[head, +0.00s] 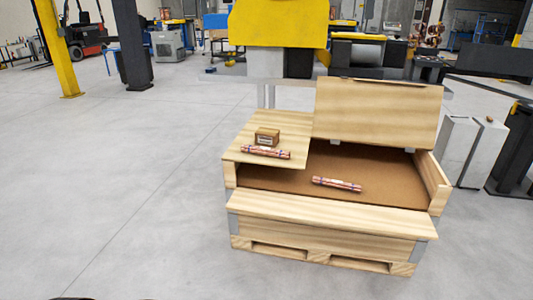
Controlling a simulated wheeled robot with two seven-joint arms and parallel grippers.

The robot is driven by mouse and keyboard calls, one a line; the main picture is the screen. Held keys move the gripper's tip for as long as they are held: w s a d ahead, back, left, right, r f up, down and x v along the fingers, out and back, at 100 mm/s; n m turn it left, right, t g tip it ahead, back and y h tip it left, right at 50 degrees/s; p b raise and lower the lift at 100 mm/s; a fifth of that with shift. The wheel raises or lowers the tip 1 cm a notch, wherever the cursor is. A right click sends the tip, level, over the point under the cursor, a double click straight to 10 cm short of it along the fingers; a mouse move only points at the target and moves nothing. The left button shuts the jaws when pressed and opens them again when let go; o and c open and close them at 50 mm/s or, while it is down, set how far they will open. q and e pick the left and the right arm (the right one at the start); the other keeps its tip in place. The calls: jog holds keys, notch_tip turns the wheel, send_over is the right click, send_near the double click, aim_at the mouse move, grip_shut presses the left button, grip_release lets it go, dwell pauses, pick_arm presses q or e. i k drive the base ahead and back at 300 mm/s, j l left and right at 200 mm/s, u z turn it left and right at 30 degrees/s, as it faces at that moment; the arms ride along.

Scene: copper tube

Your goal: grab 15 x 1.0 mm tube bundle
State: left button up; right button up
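One copper tube bundle (265,152) lies on the light wooden board at the left of a wooden crate (325,233), just in front of a small brown box. It is reddish with bands and a pale label. A second, similar bundle (337,184) lies inside the open crate on its brown floor. The labels are too small to read, so I cannot tell which one is 15 x 1.0 mm.
The small brown box (267,136) stands on the wooden board (240,152). The crate's lid (378,110) is raised at the back right. A yellow and grey machine (278,25) stands behind. White cabinets (460,150) are at the right. The floor (110,190) at the left is clear.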

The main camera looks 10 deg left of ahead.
aim_at(245, 148)
jog(key=u, duration=0.65)
jog(key=i+l+u, duration=0.15)
jog(key=u, duration=0.3)
jog(key=i+l+u, duration=0.3)
jog(key=u, duration=0.15)
jog(key=i+l+u, duration=0.2)
jog(key=u, duration=0.2)
jog(key=i+l+u, duration=0.1)
jog(key=l, duration=0.35)
jog(key=i+l, duration=0.2)
jog(key=l, duration=0.25)
jog(key=i+l+u, duration=0.15)
jog(key=l, duration=0.35)
jog(key=i+l, duration=0.1)
jog(key=l, duration=0.35)
jog(key=i+l+u, duration=0.15)
jog(key=l, duration=0.35)
jog(key=i+l+u, duration=0.1)
jog(key=l, duration=0.4)
